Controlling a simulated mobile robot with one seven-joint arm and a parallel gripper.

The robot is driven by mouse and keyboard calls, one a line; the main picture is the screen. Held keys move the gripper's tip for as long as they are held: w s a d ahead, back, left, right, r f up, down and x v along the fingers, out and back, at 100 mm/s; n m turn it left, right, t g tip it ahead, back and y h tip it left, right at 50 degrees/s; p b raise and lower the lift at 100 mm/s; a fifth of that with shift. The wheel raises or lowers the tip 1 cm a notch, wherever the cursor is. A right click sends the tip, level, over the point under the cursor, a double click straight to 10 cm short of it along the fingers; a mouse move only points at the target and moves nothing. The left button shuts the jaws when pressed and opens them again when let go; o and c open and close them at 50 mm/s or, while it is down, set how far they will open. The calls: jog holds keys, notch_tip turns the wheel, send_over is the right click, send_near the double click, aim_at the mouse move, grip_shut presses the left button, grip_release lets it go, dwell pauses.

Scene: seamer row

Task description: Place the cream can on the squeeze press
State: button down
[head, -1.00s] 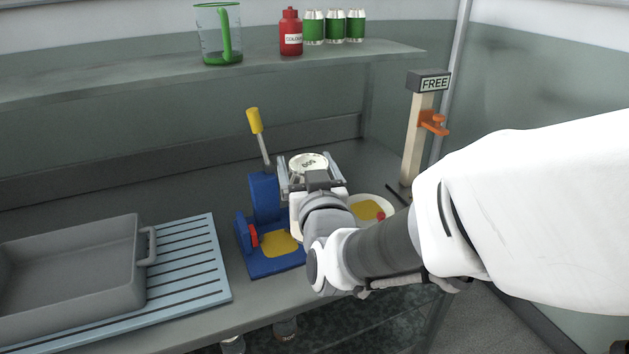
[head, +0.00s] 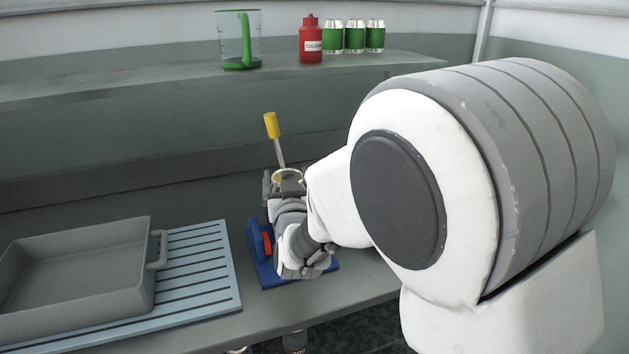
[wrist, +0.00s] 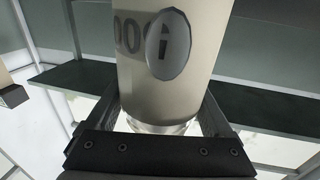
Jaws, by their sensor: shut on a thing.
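The cream can (wrist: 165,85) fills the middle of the wrist view, with an oval label and dark lettering on its side. My gripper (head: 285,183) is shut on it, one finger on each side. In the head view only a bit of the can's pale rim (head: 288,174) shows between the fingers. The squeeze press is blue, with a blue base (head: 264,272), a red part (head: 267,245) and a yellow-topped lever (head: 272,125). My gripper and wrist are in front of the press and hide most of it. I cannot tell whether the can touches the press.
A grey tray (head: 75,265) on a blue slatted mat (head: 205,265) stands left of the press. The shelf (head: 150,85) above holds a measuring jug (head: 239,42), a red bottle (head: 312,42) and green cans (head: 354,36). My arm covers the right side.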

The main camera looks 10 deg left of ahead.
jog(key=shift+f+b, duration=0.65)
jog(key=shift+f, duration=1.2)
jog(key=shift+f+b, duration=0.25)
jog(key=shift+b, duration=0.05)
grip_release()
